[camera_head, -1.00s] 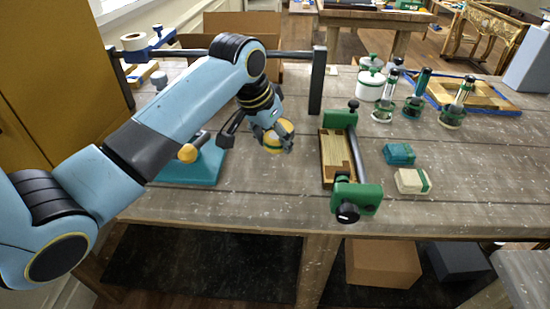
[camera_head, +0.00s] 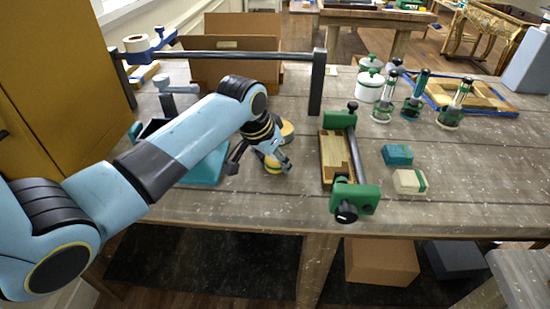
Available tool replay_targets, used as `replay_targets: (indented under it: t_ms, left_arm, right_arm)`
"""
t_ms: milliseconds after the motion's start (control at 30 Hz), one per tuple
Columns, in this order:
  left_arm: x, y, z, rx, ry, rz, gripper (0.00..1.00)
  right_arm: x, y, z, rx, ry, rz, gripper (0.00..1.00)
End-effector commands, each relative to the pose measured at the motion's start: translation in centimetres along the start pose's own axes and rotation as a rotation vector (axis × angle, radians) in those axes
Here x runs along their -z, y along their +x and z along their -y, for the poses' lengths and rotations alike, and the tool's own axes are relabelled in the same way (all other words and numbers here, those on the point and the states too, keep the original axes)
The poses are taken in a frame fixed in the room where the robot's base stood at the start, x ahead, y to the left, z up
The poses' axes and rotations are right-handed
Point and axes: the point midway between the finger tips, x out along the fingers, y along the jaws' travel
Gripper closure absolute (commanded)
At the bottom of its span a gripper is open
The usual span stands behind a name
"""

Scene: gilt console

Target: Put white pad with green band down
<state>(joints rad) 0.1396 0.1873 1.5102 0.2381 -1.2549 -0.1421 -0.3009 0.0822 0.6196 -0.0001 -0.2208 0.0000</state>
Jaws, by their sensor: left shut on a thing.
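My left gripper (camera_head: 277,160) is low over the table, left of the green clamp frame. It is shut on a small rounded pad (camera_head: 272,165) showing green and yellowish colour. I take this for the white pad with green band, but the fingers hide much of it. Whether it touches the table I cannot tell. A round cream and yellow piece (camera_head: 287,129) shows just behind the wrist. My right gripper is not in view.
A green-ended clamp frame (camera_head: 356,194) with a wooden block stands to the right. A teal block (camera_head: 397,155) and a cream block with a green band (camera_head: 408,182) lie beyond it. A dark rail (camera_head: 316,82) stands behind my arm. The front table strip is clear.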

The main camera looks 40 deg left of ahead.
Motion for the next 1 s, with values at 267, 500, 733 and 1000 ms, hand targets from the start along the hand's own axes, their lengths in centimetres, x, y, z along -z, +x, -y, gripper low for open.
replay_targets:
  t_ms: [267,500,733,1000]
  left_arm:
    - [-0.7,0.6,-0.2,-0.005,-0.003,0.013,0.39]
    - [-0.8,0.6,-0.1,-0.005,-0.003,0.015,0.28]
    - [-0.6,0.5,-0.1,-0.003,-0.002,0.013,0.28]
    - [0.2,-4.8,0.3,0.001,0.001,0.003,0.28]
  right_arm:
    - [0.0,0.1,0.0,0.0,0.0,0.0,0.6]
    - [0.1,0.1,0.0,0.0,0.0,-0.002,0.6]
    - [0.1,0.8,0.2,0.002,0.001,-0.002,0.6]
    - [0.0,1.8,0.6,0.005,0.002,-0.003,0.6]
